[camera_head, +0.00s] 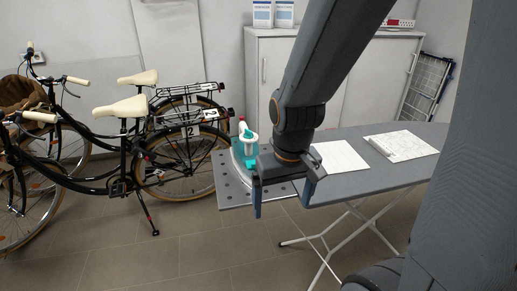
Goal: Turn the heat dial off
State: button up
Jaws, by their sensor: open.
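No heat dial can be made out in this view. A teal and white iron (241,150) stands at the left end of a grey ironing board (385,178), with a small red part near its top. My arm comes down from the top, and my gripper (282,207) hangs in front of the board's left end. Its two blue fingers are spread apart with nothing between them. The gripper and wrist hide part of the iron's right side and of the board. I cannot tell whether they touch the iron.
A perforated metal rest (231,190) is at the board's left end. Papers (340,157) lie on the board. Bicycles (125,135) stand at left. A grey cabinet (355,90) and a folded rack (427,88) are behind. Tiled floor (200,255) is clear in front.

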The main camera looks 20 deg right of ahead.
aim_at(248, 134)
jog(key=u, duration=2.35)
jog(key=i, duration=0.8)
jog(key=z, duration=2.5)
